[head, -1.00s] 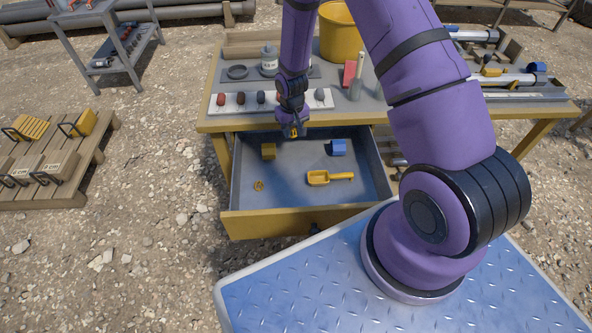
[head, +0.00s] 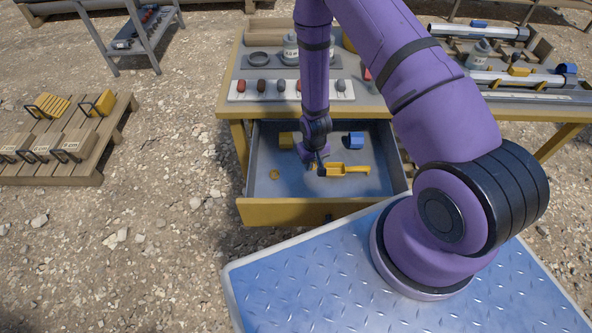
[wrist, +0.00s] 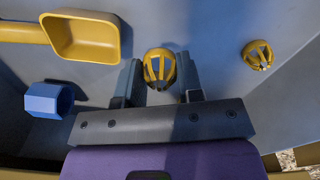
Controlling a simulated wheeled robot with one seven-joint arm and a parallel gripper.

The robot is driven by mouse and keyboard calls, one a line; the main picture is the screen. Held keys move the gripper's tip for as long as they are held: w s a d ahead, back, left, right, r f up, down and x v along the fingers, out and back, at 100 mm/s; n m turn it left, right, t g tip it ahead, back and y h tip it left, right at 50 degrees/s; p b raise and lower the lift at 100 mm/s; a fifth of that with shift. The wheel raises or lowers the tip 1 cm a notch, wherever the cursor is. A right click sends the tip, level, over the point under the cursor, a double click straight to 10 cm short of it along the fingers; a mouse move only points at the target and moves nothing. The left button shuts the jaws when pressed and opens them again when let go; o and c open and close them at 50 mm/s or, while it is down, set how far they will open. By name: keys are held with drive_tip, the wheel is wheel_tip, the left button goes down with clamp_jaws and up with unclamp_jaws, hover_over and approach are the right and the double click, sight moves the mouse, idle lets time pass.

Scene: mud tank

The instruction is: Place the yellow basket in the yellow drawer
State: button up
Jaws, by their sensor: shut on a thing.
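The yellow drawer (head: 310,213) is pulled open below the bench, with a yellow front and a grey-blue inside. My gripper (head: 319,167) is down inside the drawer outline, near its middle. In the wrist view my gripper (wrist: 160,77) is shut on a small rounded yellow basket (wrist: 158,62) with dark slots. In the head view that basket is mostly hidden by the gripper. I cannot tell whether it touches the drawer floor. A similar yellow basket (head: 274,174) lies at the drawer's front left; it also shows in the wrist view (wrist: 257,54).
A yellow scoop (head: 345,170) lies right beside my gripper. A blue piece (head: 355,140) and a yellow block (head: 286,140) lie toward the drawer's back. The bench top (head: 260,108) above holds a white strip with several stones. Drawer floor is free at front centre.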

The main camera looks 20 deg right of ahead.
hover_over(295, 176)
drive_tip(key=shift+w+a+f, duration=0.1)
drive_tip(key=shift+f, duration=1.95)
drive_tip(key=shift+f, duration=0.15)
drive_tip(key=o, duration=0.9)
